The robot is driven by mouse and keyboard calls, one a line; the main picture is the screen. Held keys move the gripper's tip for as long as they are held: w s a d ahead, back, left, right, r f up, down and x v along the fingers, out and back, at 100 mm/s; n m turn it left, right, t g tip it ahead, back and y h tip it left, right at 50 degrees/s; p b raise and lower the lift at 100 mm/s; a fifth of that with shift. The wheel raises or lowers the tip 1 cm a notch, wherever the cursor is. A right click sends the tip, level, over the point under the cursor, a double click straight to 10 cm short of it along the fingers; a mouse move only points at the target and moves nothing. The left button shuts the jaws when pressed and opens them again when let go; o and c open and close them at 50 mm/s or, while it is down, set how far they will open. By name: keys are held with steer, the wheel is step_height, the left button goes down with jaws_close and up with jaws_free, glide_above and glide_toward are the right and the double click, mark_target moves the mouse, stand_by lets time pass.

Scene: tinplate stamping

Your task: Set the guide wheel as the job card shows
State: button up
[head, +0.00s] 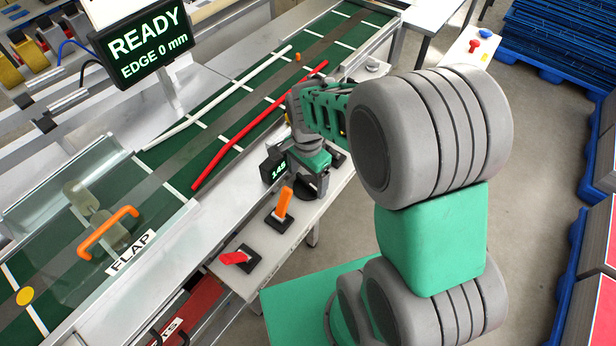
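My gripper (314,178) points down at the side ledge of the conveyor, over a dark round part that looks like the guide wheel (306,193). The gripper hides most of this part. I cannot tell whether the fingers touch it or are closed on it. A small black display (275,168) beside it reads what looks like 145. A red guide rail (258,126) and a white rail (220,96) lie along the green belt. A black screen (143,45) reads READY, EDGE 0 mm. I can make out no job card.
An orange lever (284,204) and a red lever (235,257) stand on the ledge near my gripper. A clear flap with an orange handle (107,232) covers the belt at left. Red and blue buttons (474,45) are at top right. Floor right of the ledge is partly clear.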

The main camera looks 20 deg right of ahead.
mark_target(308, 181)
step_height(308, 181, up, 8)
steer(key=shift+f+b, duration=0.1)
steer(key=shift+b, duration=0.3)
stand_by(0.3)
